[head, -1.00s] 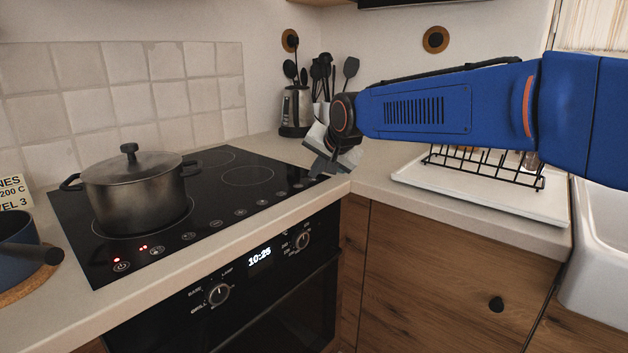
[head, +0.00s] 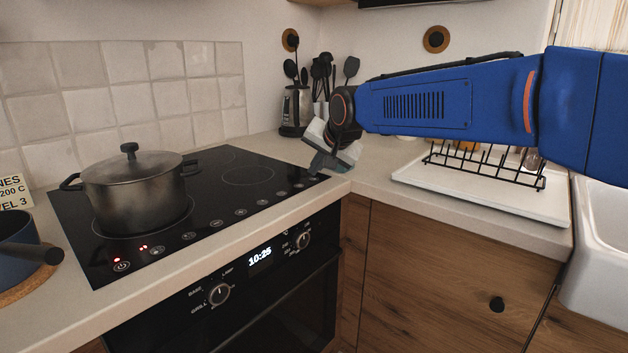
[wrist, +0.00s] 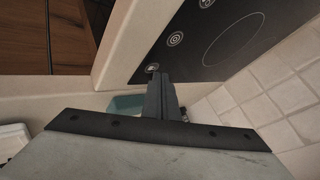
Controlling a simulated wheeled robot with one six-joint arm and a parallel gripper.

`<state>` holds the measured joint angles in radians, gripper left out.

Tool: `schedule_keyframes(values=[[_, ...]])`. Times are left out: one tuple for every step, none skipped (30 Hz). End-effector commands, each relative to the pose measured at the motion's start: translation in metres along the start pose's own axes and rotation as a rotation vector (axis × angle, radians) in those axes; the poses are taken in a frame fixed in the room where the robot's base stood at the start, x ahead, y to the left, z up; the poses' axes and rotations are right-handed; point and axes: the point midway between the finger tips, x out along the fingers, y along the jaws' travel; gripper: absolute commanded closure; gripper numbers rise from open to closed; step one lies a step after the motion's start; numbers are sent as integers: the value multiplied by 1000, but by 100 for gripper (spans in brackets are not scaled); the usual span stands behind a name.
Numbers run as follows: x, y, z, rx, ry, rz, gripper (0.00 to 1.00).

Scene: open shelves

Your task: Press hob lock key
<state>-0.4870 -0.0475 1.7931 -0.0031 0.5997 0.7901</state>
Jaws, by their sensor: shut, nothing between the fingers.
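The black glass hob (head: 215,200) has a row of touch keys along its front edge, with red lights near the left end. In the wrist view, a small square marking (wrist: 152,68), possibly the lock key, sits at the hob corner just beyond my fingertips; its symbol is too small to read. My gripper (head: 318,168) is shut and empty, tilted down over the right front corner of the hob. In the wrist view, the closed fingers (wrist: 157,82) end close to that marking. I cannot tell whether they touch the glass.
A lidded pot (head: 136,195) stands on the left of the hob. A blue pan (head: 18,252) lies at far left. A black rack (head: 490,168) on a white tray is at right. The hob's right half is clear.

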Motion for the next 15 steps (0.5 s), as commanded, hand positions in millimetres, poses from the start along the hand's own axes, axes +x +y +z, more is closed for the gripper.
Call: schedule_keyframes(values=[[0, 0, 0, 0, 1, -1, 100], [-1, -1, -1, 0, 1, -1, 100], [-2, -2, -2, 0, 1, -1, 100], [-3, -2, -3, 0, 2, -1, 100], [-5, -4, -4, 0, 2, -1, 100], [-7, -5, -6, 0, 2, -2, 100], [-9, -7, -7, 0, 3, -3, 100], [-11, -8, -9, 0, 3, -3, 100], [-13, -10, -10, 0, 3, -3, 100], [-15, -11, -11, 0, 3, -2, 100], [-16, -12, -12, 0, 3, -2, 100], [-19, -14, -14, 0, 3, -3, 100], [-21, -15, -16, 0, 4, -3, 100], [-22, -17, -17, 0, 4, -3, 100], [-24, -18, -18, 0, 3, -3, 100]])
